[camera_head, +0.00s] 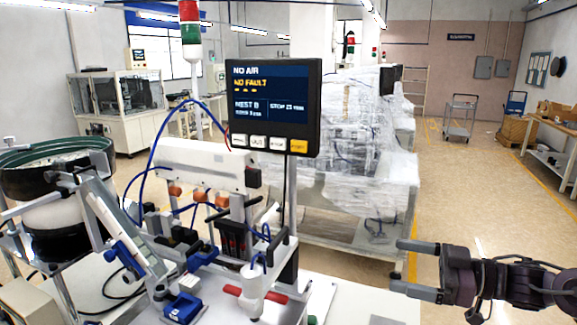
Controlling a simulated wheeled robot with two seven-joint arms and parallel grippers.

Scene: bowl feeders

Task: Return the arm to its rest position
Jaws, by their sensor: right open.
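My right gripper (418,268) comes in from the right edge with its two grey fingers pointing left. The fingers are spread apart with nothing between them. The gripper is open and empty, over the right end of the white table and clear of the machine. My left gripper is not in view.
A bowl feeder (50,215) stands at the left. A display panel (270,100) reads "NO AIR" and "NO FAULT". A blue block (184,307) and a white cylinder with red handles (252,283) are at the table's front. The table's right end (375,300) is mostly bare.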

